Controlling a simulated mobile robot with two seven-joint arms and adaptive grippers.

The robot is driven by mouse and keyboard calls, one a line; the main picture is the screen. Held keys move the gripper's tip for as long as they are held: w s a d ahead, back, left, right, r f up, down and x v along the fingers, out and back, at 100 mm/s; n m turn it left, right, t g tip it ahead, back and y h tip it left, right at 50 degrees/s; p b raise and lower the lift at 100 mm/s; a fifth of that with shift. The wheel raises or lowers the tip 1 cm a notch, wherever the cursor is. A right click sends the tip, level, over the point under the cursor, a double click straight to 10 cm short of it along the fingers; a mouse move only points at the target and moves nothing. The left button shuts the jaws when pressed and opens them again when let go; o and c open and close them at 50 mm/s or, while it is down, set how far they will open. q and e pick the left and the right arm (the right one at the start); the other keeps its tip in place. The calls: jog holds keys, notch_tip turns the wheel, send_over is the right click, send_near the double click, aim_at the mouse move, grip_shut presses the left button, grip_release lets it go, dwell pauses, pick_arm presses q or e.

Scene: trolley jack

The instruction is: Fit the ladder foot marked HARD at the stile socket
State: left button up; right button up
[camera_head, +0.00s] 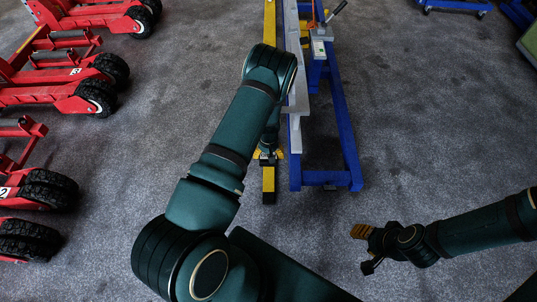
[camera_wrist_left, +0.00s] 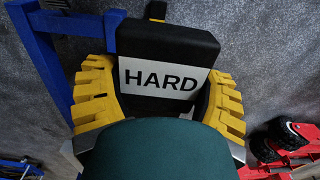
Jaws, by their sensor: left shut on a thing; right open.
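The ladder foot (camera_wrist_left: 180,42), a black block with a white label reading HARD, sits between the yellow fingers of my left gripper (camera_wrist_left: 160,95) in the left wrist view. The gripper is shut on it. In the head view my left gripper (camera_head: 268,157) is over the near part of the yellow stile (camera_head: 269,180); the foot is mostly hidden there. The stile's dark end (camera_head: 269,198) shows nearer to me, and beyond the foot in the wrist view (camera_wrist_left: 156,10). I cannot tell whether foot and stile touch. My right gripper (camera_head: 360,232) is open and empty above the floor.
A blue frame (camera_head: 347,140) stands close right of the stile, with a grey rail (camera_head: 294,130) between. Red wheeled jacks (camera_head: 70,100) line the left side. A blue trolley (camera_head: 455,5) is at the back right.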

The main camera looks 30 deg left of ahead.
pick_arm(q)
jog(key=shift+w+a+b, duration=0.4)
jog(key=shift+w+b, duration=0.2)
jog(key=shift+w, duration=0.05)
jog(key=shift+w+a+b, duration=0.4)
jog(key=shift+w+b, duration=0.15)
jog(key=shift+w, duration=0.05)
dwell(0.5)
jog(key=shift+w+a, duration=0.35)
jog(key=shift+w, duration=0.2)
jog(key=shift+w+a, duration=0.3)
jog(key=shift+w, duration=0.25)
jog(key=o, duration=1.2)
notch_tip(320, 180, up, 12)
